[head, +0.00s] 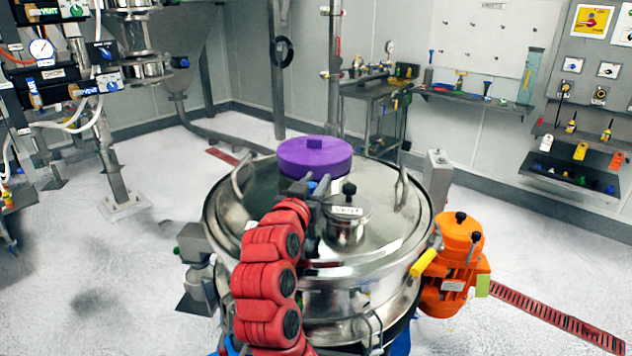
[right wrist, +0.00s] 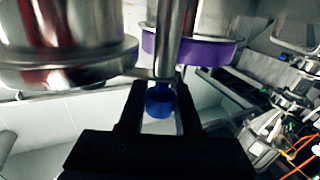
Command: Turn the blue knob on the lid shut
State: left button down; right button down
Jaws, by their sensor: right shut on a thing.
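The steel sifter lid (head: 385,235) is in the middle of the head view. The blue knob (head: 312,187) shows as a small blue spot on the lid, between the purple cap (head: 315,157) and the steel vent cylinder (head: 346,222). My right gripper (head: 316,190) is at the knob, with its red arm reaching up from below. In the right wrist view the blue knob (right wrist: 159,100) sits between the two dark fingers, which are shut on it. The fingers and arm partly hide the knob in the head view. My left gripper is not in view.
Upright handles (head: 402,185) stand on the lid near its sides. An orange motor (head: 460,265) with a yellow handle sits at the sifter's right. Pipes and gauges stand at the left. The floor around the sifter is mostly clear.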

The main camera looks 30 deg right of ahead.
jog(key=c, duration=0.6)
grip_release()
jog(key=b+v, duration=0.3)
jog(key=v, duration=1.4)
jog(key=shift+a, duration=0.15)
jog(key=shift+s, duration=0.15)
